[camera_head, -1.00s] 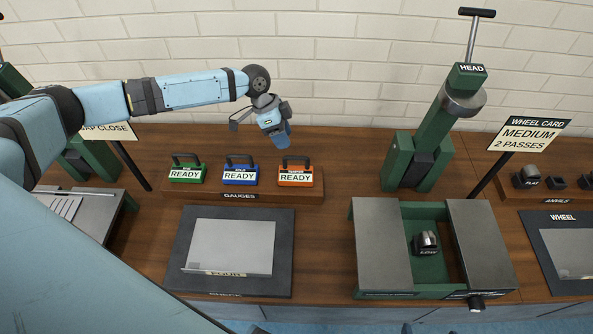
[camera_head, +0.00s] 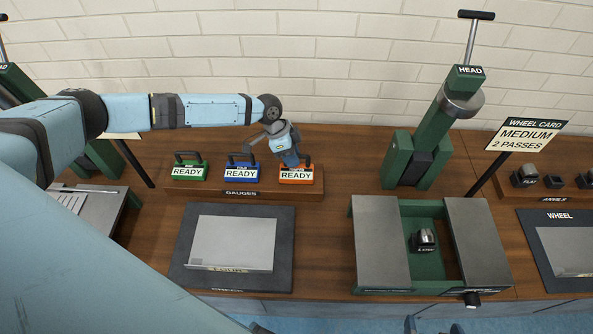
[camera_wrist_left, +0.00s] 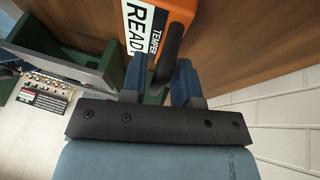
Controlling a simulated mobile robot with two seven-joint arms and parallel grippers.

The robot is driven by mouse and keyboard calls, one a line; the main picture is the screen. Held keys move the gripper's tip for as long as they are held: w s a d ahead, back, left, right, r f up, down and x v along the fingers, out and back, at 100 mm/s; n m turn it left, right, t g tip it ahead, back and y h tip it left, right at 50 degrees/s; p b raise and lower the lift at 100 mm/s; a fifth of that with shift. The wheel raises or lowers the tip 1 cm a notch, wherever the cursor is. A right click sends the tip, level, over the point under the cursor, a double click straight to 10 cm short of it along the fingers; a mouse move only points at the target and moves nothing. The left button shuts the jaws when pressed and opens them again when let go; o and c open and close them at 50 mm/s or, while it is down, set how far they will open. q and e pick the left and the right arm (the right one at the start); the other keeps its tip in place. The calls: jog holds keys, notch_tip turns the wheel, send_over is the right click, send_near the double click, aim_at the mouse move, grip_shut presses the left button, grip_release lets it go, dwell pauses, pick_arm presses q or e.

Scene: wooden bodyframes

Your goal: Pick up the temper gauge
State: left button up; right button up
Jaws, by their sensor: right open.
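The temper gauge is the orange block with a black handle and a READY label (camera_head: 297,174), rightmost of the three on the gauges stand. It shows large at the top of the left wrist view (camera_wrist_left: 160,22), with TEMPER lettering. My left gripper (camera_head: 293,160) is right above it, pointing down and hiding part of the handle. In the left wrist view its two blue fingers (camera_wrist_left: 160,80) are apart, with the handle's near end between their tips. I cannot tell whether they touch it. What seem to be my right gripper's fingertips (camera_head: 434,327) show apart at the bottom edge.
The green gauge (camera_head: 190,172) and blue gauge (camera_head: 241,173) stand left of it on the wooden gauges stand (camera_head: 190,190). A dark mat (camera_head: 185,260) with a grey sheet lies in front. A green and grey fixture (camera_head: 380,240) stands right. The brick wall is behind.

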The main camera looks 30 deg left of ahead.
pick_arm(q)
grip_shut()
jog(key=shift+r, duration=0.1)
